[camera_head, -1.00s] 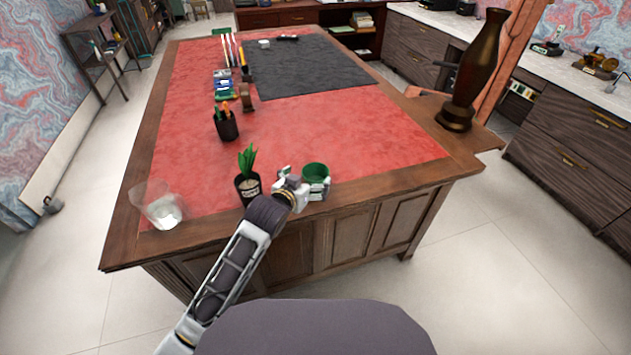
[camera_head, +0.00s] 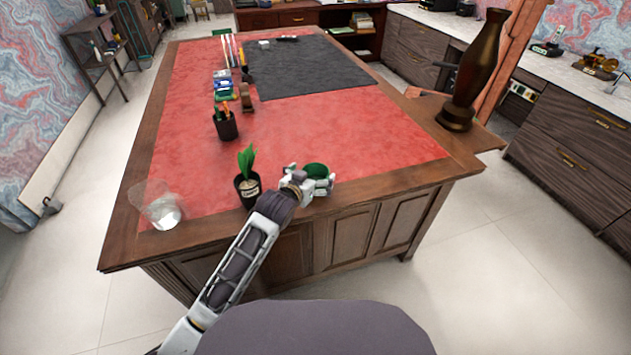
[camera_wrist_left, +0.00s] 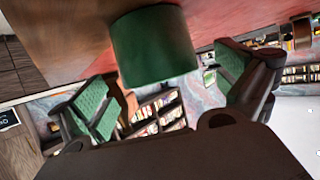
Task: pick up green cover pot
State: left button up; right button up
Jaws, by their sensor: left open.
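The green cover pot (camera_head: 314,170) stands near the front edge of the desk, just right of the potted plant. My left gripper (camera_head: 322,185) is at the pot, its fingers reaching around the near side. In the left wrist view the green pot (camera_wrist_left: 153,45) is at top centre, between the two green-padded fingers of my left gripper (camera_wrist_left: 160,90). The fingers are spread wide, and a gap shows between the pot and each pad. My right gripper is in neither view.
A small dark pot with a green plant (camera_head: 247,185) stands close to my left wrist. A clear glass (camera_head: 162,208) stands at the desk's left corner, and a pen holder (camera_head: 226,125) farther back. A tall brown vase (camera_head: 475,75) is at the right. The red desk top (camera_head: 370,135) is clear right of the pot.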

aim_at(316, 170)
pick_arm(q)
jog(key=shift+x, duration=1.35)
jog(key=shift+w+f, duration=0.1)
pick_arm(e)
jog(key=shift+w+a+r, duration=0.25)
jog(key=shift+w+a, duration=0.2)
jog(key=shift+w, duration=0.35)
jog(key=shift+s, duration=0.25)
